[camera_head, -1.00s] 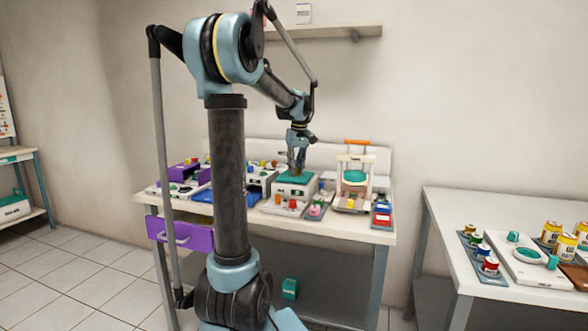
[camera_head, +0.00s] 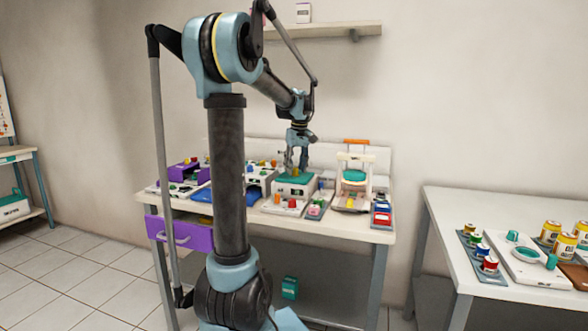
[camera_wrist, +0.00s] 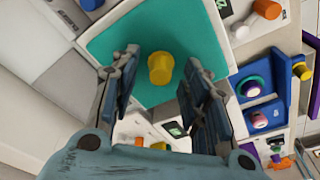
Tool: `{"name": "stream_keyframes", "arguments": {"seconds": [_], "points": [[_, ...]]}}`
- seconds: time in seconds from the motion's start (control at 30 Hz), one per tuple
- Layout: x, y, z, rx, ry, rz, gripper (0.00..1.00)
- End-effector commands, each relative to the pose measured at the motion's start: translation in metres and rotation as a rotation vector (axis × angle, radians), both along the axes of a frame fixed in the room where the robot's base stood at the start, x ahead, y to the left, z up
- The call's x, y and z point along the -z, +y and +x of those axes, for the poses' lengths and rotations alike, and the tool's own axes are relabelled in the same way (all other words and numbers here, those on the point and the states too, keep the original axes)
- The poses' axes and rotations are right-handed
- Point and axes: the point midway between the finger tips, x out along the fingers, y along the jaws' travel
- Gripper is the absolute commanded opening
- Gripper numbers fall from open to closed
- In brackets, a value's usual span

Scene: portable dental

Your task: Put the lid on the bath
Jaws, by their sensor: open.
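The lid (camera_head: 290,179) is a teal square plate with a yellow knob (camera_wrist: 160,68) at its middle. In the head view it lies on top of the white box-shaped bath (camera_head: 294,189), on the table. It looks flat; its exact seating on the rim is too small to tell. The teal plate also shows in the wrist view (camera_wrist: 115,42). My gripper (camera_head: 297,162) is above the lid. In the wrist view my gripper (camera_wrist: 162,64) is open, with one finger on each side of the knob and gaps between.
A white stand with a teal pad (camera_head: 354,175) is to the right of the bath. A blue tray (camera_wrist: 262,112) with coloured knobs and a purple unit (camera_head: 182,172) are also close by. The side table (camera_head: 440,207) at right holds jars.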

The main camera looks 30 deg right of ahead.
Motion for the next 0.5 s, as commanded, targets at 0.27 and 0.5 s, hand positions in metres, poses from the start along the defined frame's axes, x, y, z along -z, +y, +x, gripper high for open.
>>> {"name": "stream_keyframes", "arguments": {"seconds": [0.27, 0.5], "points": [[-0.033, 0.001, -0.005, 0.001, 0.0, 0.0, 0.42], [-0.077, 0.001, -0.011, 0.001, 0.001, 0.0, 0.42]]}}
